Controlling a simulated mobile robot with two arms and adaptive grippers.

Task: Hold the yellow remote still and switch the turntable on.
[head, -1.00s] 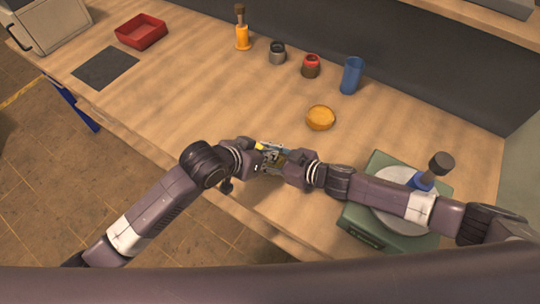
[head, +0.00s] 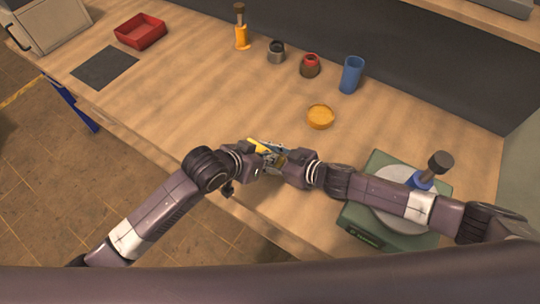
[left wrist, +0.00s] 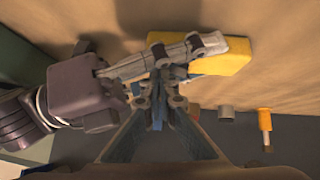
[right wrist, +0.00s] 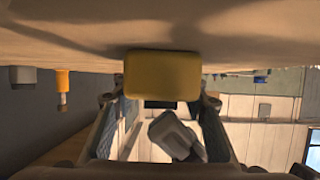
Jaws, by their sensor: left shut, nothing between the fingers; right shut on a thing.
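The yellow remote (head: 257,145) is above the front of the bench, mostly hidden between my two grippers. My right gripper (head: 280,160) is shut on it. The remote fills the space between the fingers in the right wrist view (right wrist: 163,75) and shows behind the right fingers in the left wrist view (left wrist: 222,62). My left gripper (head: 264,157) is shut and empty, close against the remote; I cannot tell if it touches. The turntable (head: 376,160), a green base with a round grey plate, stands at the right, partly hidden by my right arm. A blue, dark-topped piece (head: 424,178) stands on it.
An orange disc (head: 320,117) lies beyond the grippers. A blue cup (head: 351,75), a red-topped jar (head: 310,66), a grey jar (head: 277,52) and an orange tool (head: 241,30) stand along the back. A red tray (head: 141,31) and dark mat (head: 105,68) lie left. The bench middle is clear.

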